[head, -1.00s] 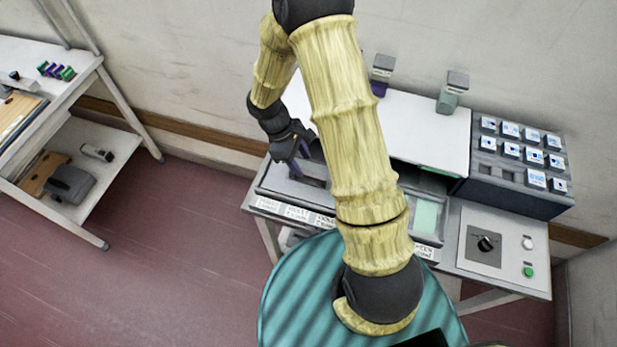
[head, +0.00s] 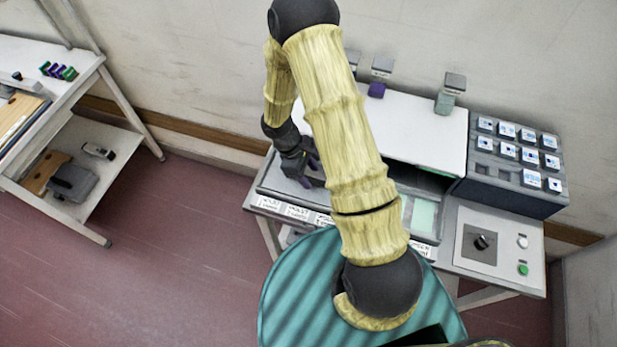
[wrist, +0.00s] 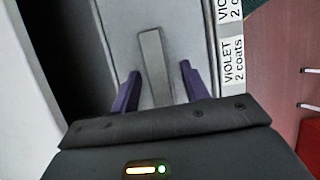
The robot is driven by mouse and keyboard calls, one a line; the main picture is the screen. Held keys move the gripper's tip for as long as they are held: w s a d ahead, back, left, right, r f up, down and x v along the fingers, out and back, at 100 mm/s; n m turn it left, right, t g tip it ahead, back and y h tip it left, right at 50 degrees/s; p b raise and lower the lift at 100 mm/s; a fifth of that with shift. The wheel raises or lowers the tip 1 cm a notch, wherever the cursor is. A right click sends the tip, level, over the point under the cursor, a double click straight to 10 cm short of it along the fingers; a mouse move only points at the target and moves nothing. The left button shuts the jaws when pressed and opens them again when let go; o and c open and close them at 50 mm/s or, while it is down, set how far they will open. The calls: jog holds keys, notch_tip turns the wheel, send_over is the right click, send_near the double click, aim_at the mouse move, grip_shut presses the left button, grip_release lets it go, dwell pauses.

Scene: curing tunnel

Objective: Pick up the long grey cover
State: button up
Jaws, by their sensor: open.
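In the wrist view a long, narrow grey bar (wrist: 151,45) lies on a paler grey flat surface (wrist: 115,25). I cannot tell if the bar is the whole cover or a grip on it. My gripper (wrist: 160,70) is open, its two violet fingers on either side of the bar, with gaps showing to both. Its height above the bar is hard to judge. In the head view my gripper (head: 309,172) is over the left part of the grey front tray (head: 268,184). My arm hides much of the tray's middle, and the bar is not clear there.
Labels, one reading VIOLET 2 coats (wrist: 233,62), run along the tray's front edge. Behind is a white-topped housing (head: 420,125). To the right are a rack of labelled blocks (head: 510,165) and a knob panel (head: 483,243). A shelf (head: 105,135) stands far left, with clear floor between.

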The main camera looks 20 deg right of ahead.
aim_at(308, 173)
dwell(0.4)
grip_shut()
jog(key=shift+r, duration=0.1)
notch_tip(308, 173, up, 10)
jog(key=shift+f+b, duration=0.1)
jog(key=shift+b, duration=0.8)
dwell(0.3)
